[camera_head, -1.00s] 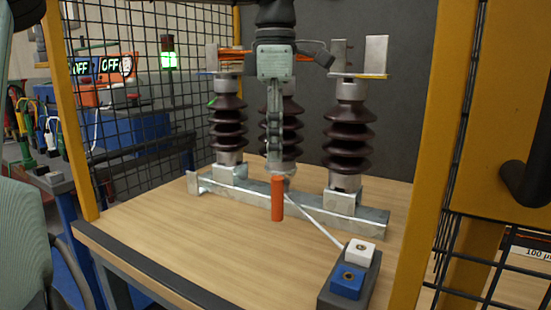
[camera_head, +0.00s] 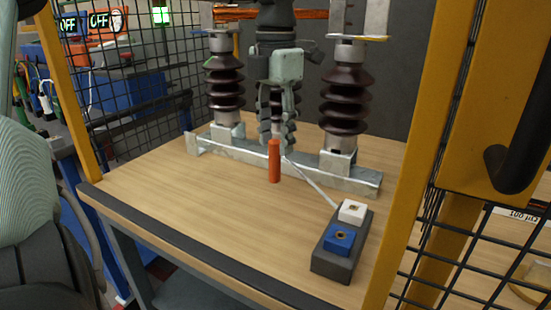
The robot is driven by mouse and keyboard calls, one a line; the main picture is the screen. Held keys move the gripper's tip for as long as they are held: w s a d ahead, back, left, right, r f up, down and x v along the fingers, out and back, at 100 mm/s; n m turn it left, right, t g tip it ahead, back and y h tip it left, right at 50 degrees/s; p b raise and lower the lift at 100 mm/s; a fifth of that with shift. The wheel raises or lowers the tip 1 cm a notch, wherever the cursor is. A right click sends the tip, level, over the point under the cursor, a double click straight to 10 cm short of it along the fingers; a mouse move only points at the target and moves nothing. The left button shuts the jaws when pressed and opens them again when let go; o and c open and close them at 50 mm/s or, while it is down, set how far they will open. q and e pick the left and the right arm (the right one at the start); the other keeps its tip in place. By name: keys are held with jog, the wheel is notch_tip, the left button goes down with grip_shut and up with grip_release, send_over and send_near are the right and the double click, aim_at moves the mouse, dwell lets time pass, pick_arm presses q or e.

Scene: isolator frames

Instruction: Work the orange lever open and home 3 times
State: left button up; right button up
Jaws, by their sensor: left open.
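The orange lever (camera_head: 274,161) stands upright at the front of the metal base rail (camera_head: 230,150), near its middle. Dark ribbed insulators (camera_head: 347,98) rise from the rail on either side, with another behind my gripper. My left gripper (camera_head: 277,137) comes down from the top centre, its fingers pointing down in front of the middle insulator. Its jaws are open, with the fingertips just above and behind the lever's top in the picture. I cannot tell whether they touch it. My right gripper is not in view.
A dark box with white and blue buttons (camera_head: 341,240) stands at the wooden table's (camera_head: 190,215) front right. Yellow posts (camera_head: 415,150) and black mesh (camera_head: 130,100) flank the table. The table's front left is clear.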

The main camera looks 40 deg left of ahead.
aim_at(275, 164)
pick_arm(q)
notch_tip(275, 164, down, 6)
jog(key=shift+f, duration=0.2)
jog(key=shift+c, duration=0.2)
grip_shut()
dwell(0.3)
